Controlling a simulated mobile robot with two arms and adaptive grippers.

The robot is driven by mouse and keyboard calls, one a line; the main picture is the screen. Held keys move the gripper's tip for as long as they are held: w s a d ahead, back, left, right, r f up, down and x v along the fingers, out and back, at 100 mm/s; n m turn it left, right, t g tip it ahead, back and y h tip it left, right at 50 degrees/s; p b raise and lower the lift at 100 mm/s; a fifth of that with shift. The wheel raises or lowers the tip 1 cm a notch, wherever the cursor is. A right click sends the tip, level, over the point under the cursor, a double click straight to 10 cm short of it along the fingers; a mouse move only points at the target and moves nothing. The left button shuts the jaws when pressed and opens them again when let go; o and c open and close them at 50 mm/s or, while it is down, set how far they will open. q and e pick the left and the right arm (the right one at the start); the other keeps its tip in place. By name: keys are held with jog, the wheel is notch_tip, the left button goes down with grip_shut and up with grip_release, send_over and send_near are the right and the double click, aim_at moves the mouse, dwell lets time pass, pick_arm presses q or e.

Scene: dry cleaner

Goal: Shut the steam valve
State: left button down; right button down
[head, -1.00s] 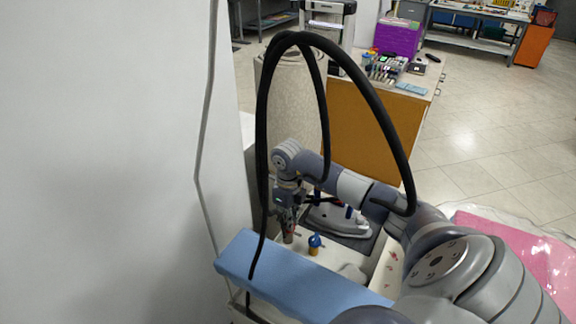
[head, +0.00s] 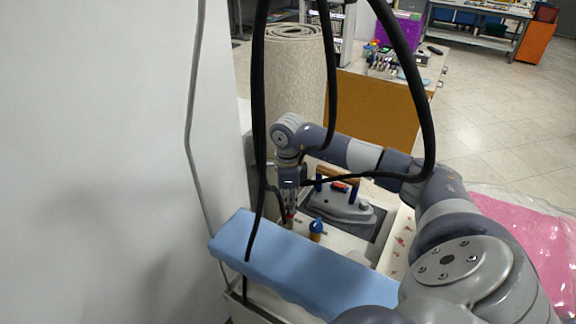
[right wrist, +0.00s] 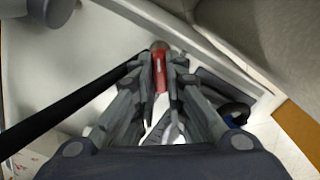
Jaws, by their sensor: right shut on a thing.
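A red handle (right wrist: 160,68), which looks like the steam valve's, stands between the fingers of my right gripper in the right wrist view. My right gripper (right wrist: 163,82) is shut on it, with a finger on each side. In the head view my right gripper (head: 289,207) points down behind the blue padded board, to the left of the iron. The valve body and its pipe are mostly hidden by the fingers, so I cannot tell how far the handle is turned. My left gripper is not in view.
A grey iron (head: 338,206) rests on a dark pad to the right. A blue bottle (head: 316,229) stands close to my gripper. The blue padded board (head: 292,268) lies in front. Black hoses (head: 262,110) loop around my arm. A white wall panel (head: 90,160) fills the left.

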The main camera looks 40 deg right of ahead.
aim_at(288, 206)
jog(key=n+b, duration=0.3)
jog(key=n, duration=0.2)
jog(key=shift+w+n+b, duration=0.1)
jog(key=shift+n+b, duration=0.2)
jog(key=shift+b, duration=0.1)
jog(key=n+b, duration=0.1)
jog(key=n, duration=0.2)
jog(key=shift+b, duration=0.3)
jog(key=shift+r+n+b, duration=0.1)
jog(key=shift+n+b, duration=0.35)
jog(key=shift+n, duration=0.85)
jog(key=c, duration=1.6)
grip_release()
jog(key=shift+c, duration=0.2)
notch_tip(288, 206, up, 12)
